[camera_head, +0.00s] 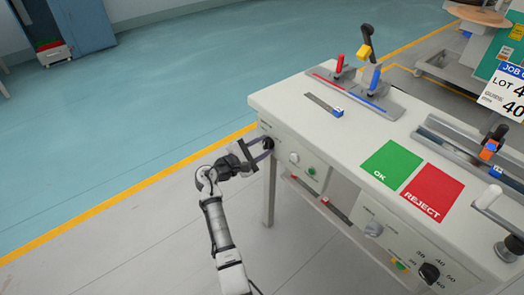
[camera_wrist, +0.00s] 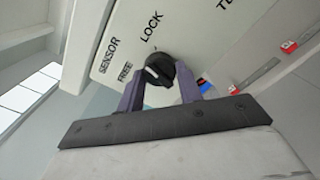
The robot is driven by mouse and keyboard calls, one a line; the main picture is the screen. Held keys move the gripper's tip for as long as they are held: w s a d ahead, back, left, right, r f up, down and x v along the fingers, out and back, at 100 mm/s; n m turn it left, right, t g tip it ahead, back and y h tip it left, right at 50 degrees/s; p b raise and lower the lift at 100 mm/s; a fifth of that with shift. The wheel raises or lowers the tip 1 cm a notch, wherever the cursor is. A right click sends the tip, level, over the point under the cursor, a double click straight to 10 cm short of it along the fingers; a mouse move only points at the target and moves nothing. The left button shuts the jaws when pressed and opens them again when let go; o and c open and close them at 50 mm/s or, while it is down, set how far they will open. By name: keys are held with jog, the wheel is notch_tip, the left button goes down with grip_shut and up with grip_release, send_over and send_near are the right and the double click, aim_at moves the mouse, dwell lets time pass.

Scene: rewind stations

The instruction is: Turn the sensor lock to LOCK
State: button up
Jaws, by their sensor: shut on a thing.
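The sensor lock is a black round knob (camera_wrist: 161,68) on a white panel, under the words SENSOR, FREE and LOCK in the wrist view. Its pale pointer mark is on the left side of the knob, towards FREE rather than LOCK. My gripper (camera_wrist: 160,82) is shut on the knob, with one purple-grey finger on each side. In the head view my gripper (camera_head: 257,150) reaches the left end of the white bench's front panel, where the dark knob (camera_head: 268,143) shows partly behind the fingers.
The white bench (camera_head: 275,98) carries a green OK pad (camera_head: 392,163), a red REJECT pad (camera_head: 432,194) and levers. The floor left of the bench is clear.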

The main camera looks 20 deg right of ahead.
jog(key=shift+m+b, duration=2.4)
jog(key=shift+m, duration=1)
jog(key=o, duration=1)
jog(key=shift+a, duration=0.15)
jog(key=v, duration=1.3)
jog(key=shift+s+a+r, duration=0.1)
jog(key=shift+a, duration=0.2)
